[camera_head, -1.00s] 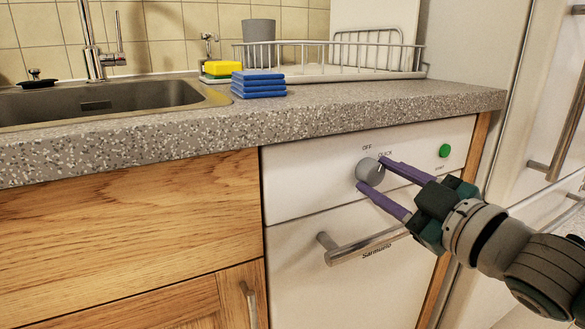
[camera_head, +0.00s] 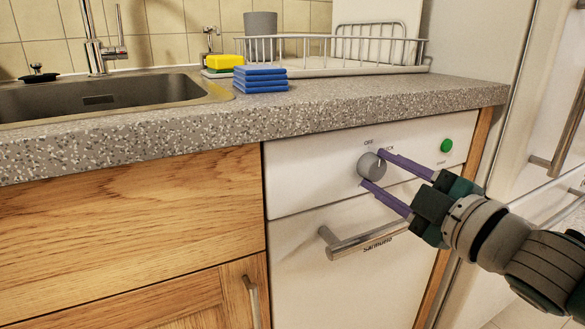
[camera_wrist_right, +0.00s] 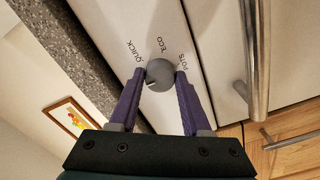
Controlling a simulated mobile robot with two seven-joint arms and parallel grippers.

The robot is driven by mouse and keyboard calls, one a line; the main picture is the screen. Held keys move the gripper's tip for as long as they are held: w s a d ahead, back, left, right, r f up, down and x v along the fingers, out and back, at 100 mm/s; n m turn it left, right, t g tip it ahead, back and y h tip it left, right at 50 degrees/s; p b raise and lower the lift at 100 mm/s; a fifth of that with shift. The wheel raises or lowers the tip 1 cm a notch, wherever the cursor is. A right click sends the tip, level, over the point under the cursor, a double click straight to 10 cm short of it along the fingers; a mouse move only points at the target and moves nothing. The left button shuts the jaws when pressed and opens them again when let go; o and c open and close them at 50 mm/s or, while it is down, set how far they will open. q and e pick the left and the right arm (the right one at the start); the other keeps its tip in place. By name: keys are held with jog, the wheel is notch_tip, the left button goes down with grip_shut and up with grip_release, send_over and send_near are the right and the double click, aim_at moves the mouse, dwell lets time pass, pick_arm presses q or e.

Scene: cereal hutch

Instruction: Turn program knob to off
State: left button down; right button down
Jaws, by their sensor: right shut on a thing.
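The program knob (camera_head: 372,166) is a round grey dial on the white dishwasher's control panel (camera_head: 310,176). "OFF" is printed above it and another label, partly hidden by a finger, is at its upper right. My right gripper (camera_head: 372,168) has its purple fingers on either side of the knob, shut on it. In the right wrist view the knob (camera_wrist_right: 159,72) sits between the fingertips (camera_wrist_right: 160,76), with "QUICK", "ECO" and "POTS" printed around it. My left gripper is out of view.
A green button (camera_head: 446,145) is right of the knob. The dishwasher's bar handle (camera_head: 345,243) projects below the fingers. A fridge handle (camera_head: 565,135) stands at the right.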

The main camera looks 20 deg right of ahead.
jog(key=shift+c, duration=1.8)
grip_release()
jog(key=s+p, duration=0.2)
jog(key=s, duration=0.8)
jog(key=shift+d, duration=0.4)
jog(key=shift+r, duration=0.1)
